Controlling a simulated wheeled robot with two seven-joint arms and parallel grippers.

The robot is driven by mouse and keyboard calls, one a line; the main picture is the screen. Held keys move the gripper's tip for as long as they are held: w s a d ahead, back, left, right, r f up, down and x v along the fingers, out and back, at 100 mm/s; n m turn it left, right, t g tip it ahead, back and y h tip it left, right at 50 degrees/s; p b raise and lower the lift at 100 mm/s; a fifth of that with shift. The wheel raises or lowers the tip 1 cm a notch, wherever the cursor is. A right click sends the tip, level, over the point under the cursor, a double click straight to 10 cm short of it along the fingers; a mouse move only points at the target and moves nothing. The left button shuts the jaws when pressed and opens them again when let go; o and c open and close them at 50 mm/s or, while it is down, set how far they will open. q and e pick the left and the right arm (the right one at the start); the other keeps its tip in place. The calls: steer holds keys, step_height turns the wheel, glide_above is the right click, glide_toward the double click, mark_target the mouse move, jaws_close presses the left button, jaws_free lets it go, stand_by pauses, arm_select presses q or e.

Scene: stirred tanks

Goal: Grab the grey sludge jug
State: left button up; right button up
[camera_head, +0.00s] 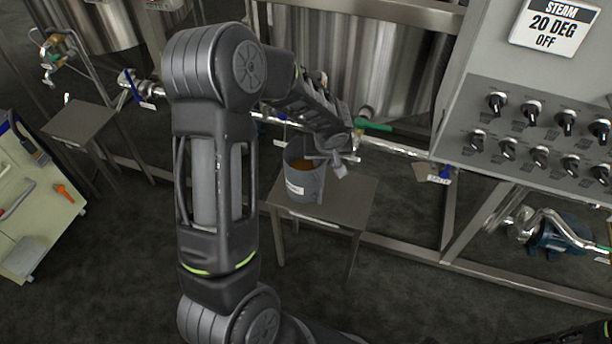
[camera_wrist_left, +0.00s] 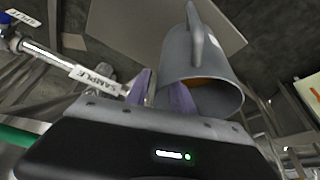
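The grey sludge jug (camera_head: 305,184) stands upright on a small metal table (camera_head: 345,205) in the head view. It has a white label and orange-brown contents. My left gripper (camera_head: 338,168) is over the jug's right side, near the rim. In the left wrist view the jug (camera_wrist_left: 200,50) shows its open mouth and handle. The left gripper's two fingers (camera_wrist_left: 161,92) are apart, one beside the jug and one overlapping its mouth. The rim's edge appears between them; I cannot tell whether they touch it.
A steel tank (camera_head: 385,70) and pipework with a green-handled valve (camera_head: 374,126) stand behind the table. A control panel (camera_head: 535,125) with several knobs is at right. Another small table (camera_head: 80,121) and a tool board (camera_head: 35,200) are at left. The front floor is clear.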

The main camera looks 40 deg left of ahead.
arm_select(q)
steer(key=shift+c, duration=0.3)
jaws_close()
stand_by(1.2)
